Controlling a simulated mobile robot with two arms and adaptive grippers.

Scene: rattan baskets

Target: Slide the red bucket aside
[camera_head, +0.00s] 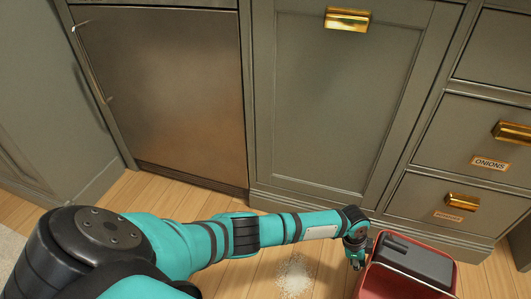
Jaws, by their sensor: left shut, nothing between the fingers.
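The red bucket (411,284) stands on the wooden floor at the bottom right, in front of the drawers; the picture's lower edge cuts it off. A dark grey insert or lid (420,262) shows at its top. My left arm reaches across from the left, and its gripper (357,262) points down at the bucket's left side. The gripper is shut and empty. It is very close to the bucket's wall, but I cannot tell whether they touch. My right gripper is not in view.
A heap of white grains (293,277) lies on the floor left of the gripper. Grey cabinets with brass handles (347,19) and a steel appliance door (165,95) stand behind. Drawers, one labelled ONIONS (490,163), rise at the right. A strip of floor right of the bucket is clear.

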